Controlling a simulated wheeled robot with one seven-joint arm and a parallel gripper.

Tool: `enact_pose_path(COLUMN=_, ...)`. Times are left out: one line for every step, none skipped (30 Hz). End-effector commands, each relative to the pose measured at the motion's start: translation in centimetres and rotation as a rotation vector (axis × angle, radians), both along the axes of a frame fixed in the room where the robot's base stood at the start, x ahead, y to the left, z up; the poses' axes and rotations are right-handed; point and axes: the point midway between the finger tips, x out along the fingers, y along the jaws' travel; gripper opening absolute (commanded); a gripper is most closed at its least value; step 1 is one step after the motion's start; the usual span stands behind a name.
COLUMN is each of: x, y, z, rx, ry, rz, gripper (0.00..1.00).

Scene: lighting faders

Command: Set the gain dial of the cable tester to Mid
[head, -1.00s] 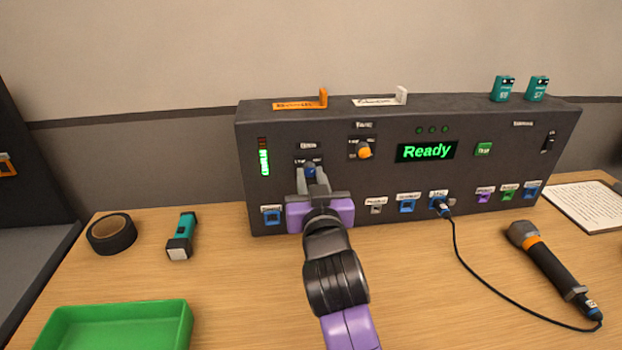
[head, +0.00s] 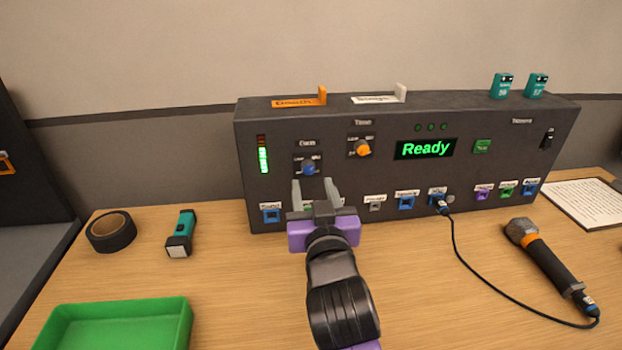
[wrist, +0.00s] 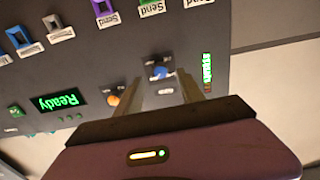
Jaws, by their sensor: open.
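The cable tester (head: 420,185) is a dark box standing on the table with a lit "Ready" screen. Its gain dial (head: 309,169) is a blue knob at the left of the front panel, under a small label. The dial's pointer and position marks are too small to read surely. My gripper (head: 314,186) is open and empty, in front of and just below the dial, apart from it. In the wrist view the dial (wrist: 160,72) shows between and beyond the two fingers (wrist: 164,90).
An orange knob (head: 363,148) sits right of the gain dial. Blue and other coloured sockets line the panel's bottom, one with a cable to a microphone (head: 545,257). Tape (head: 111,232), a teal flashlight (head: 181,233) and a green tray (head: 115,325) lie to the left.

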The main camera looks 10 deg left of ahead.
Motion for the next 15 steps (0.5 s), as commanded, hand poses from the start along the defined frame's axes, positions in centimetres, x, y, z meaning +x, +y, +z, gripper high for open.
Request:
enact_pose_path(x=-0.8, y=-0.2, z=0.0, rx=0.000, ry=0.001, rz=0.000, gripper=0.46)
enact_pose_path(x=-1.2, y=-0.3, z=-0.1, rx=0.000, ry=0.001, rz=0.000, gripper=0.46)
enact_pose_path(x=-1.7, y=-0.5, z=-0.1, rx=0.000, ry=0.001, rz=0.000, gripper=0.46)
enact_pose_path(x=-2.0, y=-0.6, z=0.0, rx=0.000, ry=0.001, rz=0.000, gripper=0.46)
enact_pose_path(x=-2.3, y=-0.6, z=0.0, rx=0.000, ry=0.001, rz=0.000, gripper=0.46)
enact_pose_path(x=-2.5, y=-0.7, z=-0.1, rx=0.000, ry=0.001, rz=0.000, gripper=0.46)
enact_pose_path(x=-2.7, y=-0.8, z=0.0, rx=0.000, ry=0.001, rz=0.000, gripper=0.46)
enact_pose_path(x=-2.8, y=-0.8, z=0.0, rx=0.000, ry=0.000, rz=0.000, gripper=0.46)
enact_pose_path(x=-2.9, y=-0.8, z=0.0, rx=0.000, ry=0.000, rz=0.000, gripper=0.46)
enact_pose_path(x=-3.0, y=-0.9, z=0.0, rx=0.000, ry=0.000, rz=0.000, gripper=0.46)
enact_pose_path(x=-3.0, y=-0.9, z=0.0, rx=0.000, ry=0.000, rz=-0.001, gripper=0.46)
enact_pose_path(x=-3.0, y=-0.9, z=0.0, rx=0.000, ry=0.000, rz=-0.001, gripper=0.46)
enact_pose_path(x=-3.0, y=-0.9, z=0.0, rx=0.000, ry=0.000, rz=-0.001, gripper=0.46)
enact_pose_path(x=-3.0, y=-0.9, z=0.0, rx=0.000, ry=0.001, rz=-0.001, gripper=0.46)
enact_pose_path(x=-3.0, y=-0.9, z=0.0, rx=0.000, ry=0.001, rz=-0.001, gripper=0.46)
